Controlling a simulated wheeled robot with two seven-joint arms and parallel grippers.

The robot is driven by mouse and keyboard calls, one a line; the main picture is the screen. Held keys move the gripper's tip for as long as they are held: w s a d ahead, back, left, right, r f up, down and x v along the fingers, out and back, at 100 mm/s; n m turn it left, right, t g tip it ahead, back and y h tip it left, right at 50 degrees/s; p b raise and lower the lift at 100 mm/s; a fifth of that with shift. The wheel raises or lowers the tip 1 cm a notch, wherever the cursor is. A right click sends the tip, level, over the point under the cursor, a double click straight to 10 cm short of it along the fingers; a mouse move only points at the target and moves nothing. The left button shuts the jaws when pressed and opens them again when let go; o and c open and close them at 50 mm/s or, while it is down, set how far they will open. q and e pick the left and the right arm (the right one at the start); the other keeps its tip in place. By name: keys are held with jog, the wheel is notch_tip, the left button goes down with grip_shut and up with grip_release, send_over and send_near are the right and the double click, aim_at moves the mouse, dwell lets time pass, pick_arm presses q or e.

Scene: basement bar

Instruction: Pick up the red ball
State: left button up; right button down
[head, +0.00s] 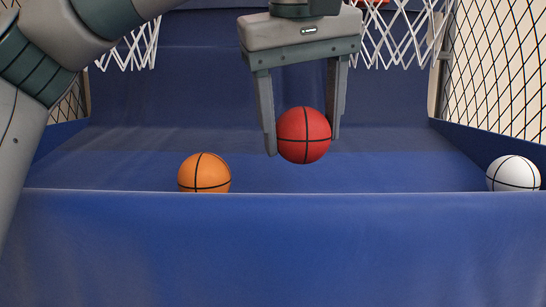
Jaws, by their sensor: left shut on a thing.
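The red ball (304,136) has black seam lines and shows near the middle of the head view. My left gripper (303,145) points downward with one finger on each side of the ball and is shut on it. The ball appears held above the blue sloped surface, with its underside showing clear of the front wall's top edge. My right gripper is not in the head view.
An orange ball (204,173) and a white ball (513,174) rest behind the blue front wall (280,250), which hides their lower parts. White hoop nets (398,35) hang at the back. Black netting (505,65) closes the right side.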

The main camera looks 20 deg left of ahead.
pick_arm(q)
jog(key=w+d+r, duration=0.1)
jog(key=d+r, duration=0.3)
jog(key=d, duration=0.3)
jog(key=shift+r+b, duration=0.15)
jog(key=shift+b, duration=0.25)
dwell(1.5)
